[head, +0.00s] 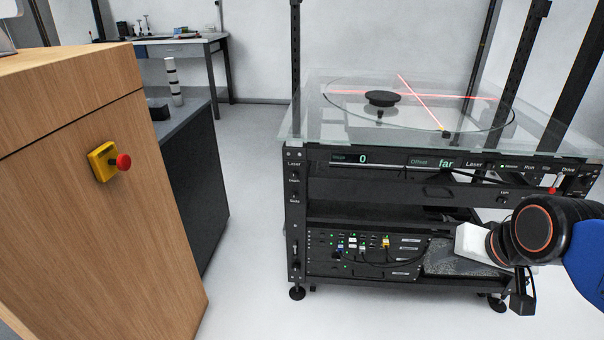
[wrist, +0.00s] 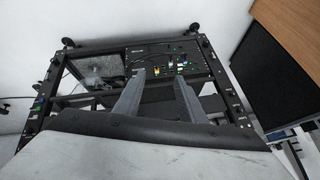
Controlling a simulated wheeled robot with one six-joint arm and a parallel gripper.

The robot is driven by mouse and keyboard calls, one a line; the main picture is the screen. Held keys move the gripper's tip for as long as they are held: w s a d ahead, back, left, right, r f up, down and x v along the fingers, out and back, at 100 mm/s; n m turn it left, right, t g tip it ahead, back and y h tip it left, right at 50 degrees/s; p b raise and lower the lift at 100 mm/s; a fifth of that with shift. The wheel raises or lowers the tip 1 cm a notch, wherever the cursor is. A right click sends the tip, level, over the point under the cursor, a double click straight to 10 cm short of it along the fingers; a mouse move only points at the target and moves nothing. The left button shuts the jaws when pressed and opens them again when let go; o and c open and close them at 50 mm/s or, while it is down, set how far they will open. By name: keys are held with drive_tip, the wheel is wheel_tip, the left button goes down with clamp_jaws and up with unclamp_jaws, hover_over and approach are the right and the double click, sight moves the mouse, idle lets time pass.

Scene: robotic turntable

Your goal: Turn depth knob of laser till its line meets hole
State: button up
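A glass turntable disc (head: 345,100) lies on the black rack's glass top, with a black round hub (head: 383,98) standing on it. Two red laser lines (head: 420,95) cross on the glass, right of the hub. I cannot make out the hole. The front panel has a display reading "0" (head: 362,158) and an offset display reading "far" (head: 446,162), with the word Laser beside it. I cannot tell which control is the depth knob. My gripper (wrist: 158,78) is open and empty in the wrist view, fingers apart, over the rack's lower part. Its fingers are not clear in the head view.
The rack's lower shelf holds an electronics box (head: 350,262) with cables. A wooden cabinet (head: 90,210) with a yellow-and-red stop button (head: 122,162) stands at left. A bench (head: 185,42) is behind. The floor (head: 245,230) between cabinet and rack is clear.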

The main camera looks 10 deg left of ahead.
drive_tip(key=w+a+m+t+y, duration=0.3)
drive_tip(key=w+a+m, duration=0.2)
drive_tip(key=w+a, duration=0.65)
drive_tip(key=m+t+h, duration=0.2)
drive_tip(key=m+t, duration=0.7)
drive_tip(key=m, duration=0.9)
approach(294, 177)
drive_tip(key=shift+m, duration=0.3)
drive_tip(key=w, duration=0.5)
drive_tip(key=w+a, duration=0.1)
drive_tip(key=w, duration=0.2)
drive_tip(key=shift+a+r, duration=0.1)
drive_tip(key=shift+r, duration=0.1)
clamp_jaws()
